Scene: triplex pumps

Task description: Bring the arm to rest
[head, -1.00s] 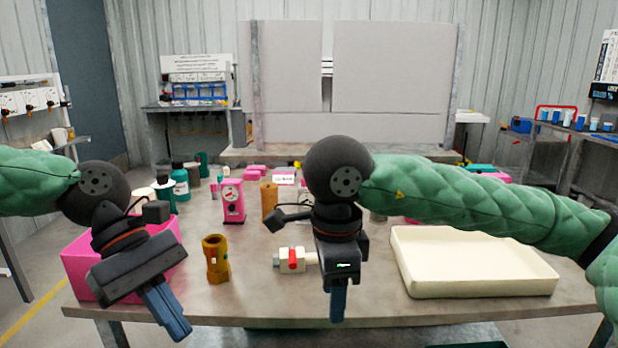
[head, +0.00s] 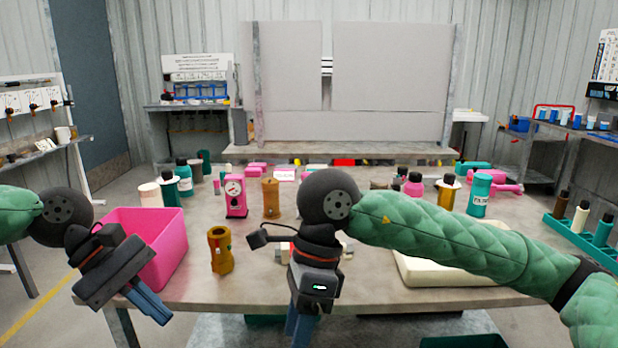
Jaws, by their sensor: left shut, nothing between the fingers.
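My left gripper (head: 150,303) hangs in front of the table's left front corner, beside the pink bin. Its blue fingers are together with nothing between them. My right gripper (head: 299,328) points down at the table's front edge, in the middle of the view. Its fingers show only partly at the bottom, so I cannot tell whether they are open or shut. The table (head: 200,290) stands under and behind both grippers.
A pink bin (head: 168,255) stands at the table's left. A brass fitting (head: 221,250) is between the grippers. A cream tray (head: 440,272) lies behind my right forearm. Bottles and a pink gauge (head: 235,196) stand farther back. A white-and-red valve is mostly hidden behind my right gripper.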

